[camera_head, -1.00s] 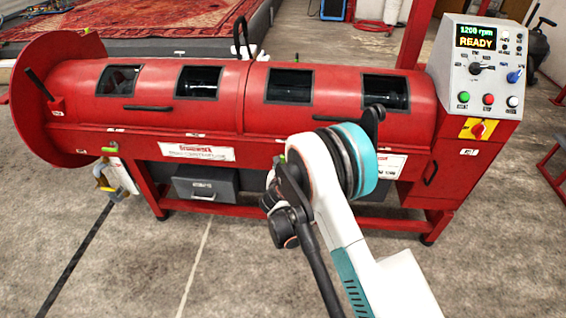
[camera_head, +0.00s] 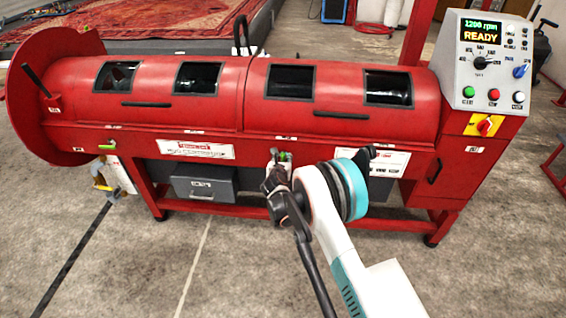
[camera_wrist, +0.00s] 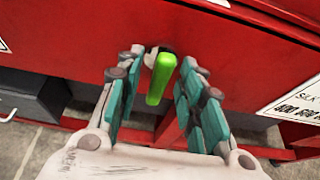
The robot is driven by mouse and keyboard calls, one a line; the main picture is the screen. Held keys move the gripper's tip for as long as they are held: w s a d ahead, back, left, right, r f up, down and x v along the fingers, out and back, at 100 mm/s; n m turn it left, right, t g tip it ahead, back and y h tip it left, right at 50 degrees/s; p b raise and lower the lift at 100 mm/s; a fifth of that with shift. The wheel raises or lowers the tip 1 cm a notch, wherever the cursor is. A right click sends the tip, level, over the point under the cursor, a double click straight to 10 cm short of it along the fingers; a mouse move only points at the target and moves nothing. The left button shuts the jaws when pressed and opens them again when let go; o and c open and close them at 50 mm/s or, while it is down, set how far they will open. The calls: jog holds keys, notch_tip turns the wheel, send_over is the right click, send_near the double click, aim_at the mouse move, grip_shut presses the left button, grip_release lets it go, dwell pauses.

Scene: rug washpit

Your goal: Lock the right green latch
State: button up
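A bright green latch handle (camera_wrist: 160,82) hangs down from a dark mount on the red machine's front. In the wrist view it lies between the two teal-padded fingers of my gripper (camera_wrist: 162,64). My gripper is open, with gaps visible on both sides of the handle. In the head view my gripper (camera_head: 279,160) is at the machine's front near the middle, with a bit of green latch (camera_head: 286,156) showing there. Another green latch (camera_head: 107,146) is at the left end of the machine's front.
The red machine (camera_head: 220,135) has a control panel (camera_head: 485,60) reading READY at the right. A grey drawer box (camera_head: 203,189) and red frame bars sit below. White labels are on the front. Concrete floor (camera_head: 130,270) lies clear in front.

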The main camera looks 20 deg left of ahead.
jog(key=shift+x, duration=0.75)
grip_shut()
jog(key=shift+d, duration=0.1)
jog(key=m+y, duration=0.2)
jog(key=shift+w+d+m, duration=0.1)
jog(key=shift+d+m, duration=0.1)
jog(key=shift+m, duration=0.1)
jog(key=m+y, duration=0.2)
jog(key=m, duration=0.1)
jog(key=shift+d+f, duration=0.15)
jog(key=shift+m, duration=0.3)
